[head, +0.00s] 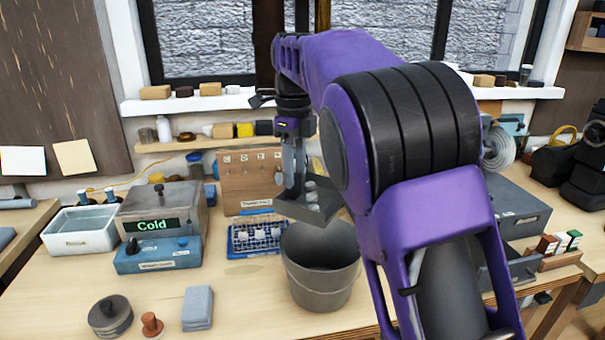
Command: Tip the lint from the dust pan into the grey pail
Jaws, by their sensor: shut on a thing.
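The grey pail (320,278) stands upright on the bench, its dark inside open to view. The dust pan (309,213) is a dark grey, shallow pan held above the pail's back rim. Small pale grey lumps of lint (311,194) lie in the pan. My gripper (291,183) points down and is shut on the dust pan near its left side. The pan looks slightly tilted. The exact grip is small and partly hidden. My purple arm covers the area right of the pan.
A grey box with a "Cold" display (160,215) and a white tray (80,230) stand left. A blue wire rack (256,236) sits just behind and left of the pail. A grey block (197,308) and a round weight (110,316) lie front left. A pegboard (245,175) stands behind.

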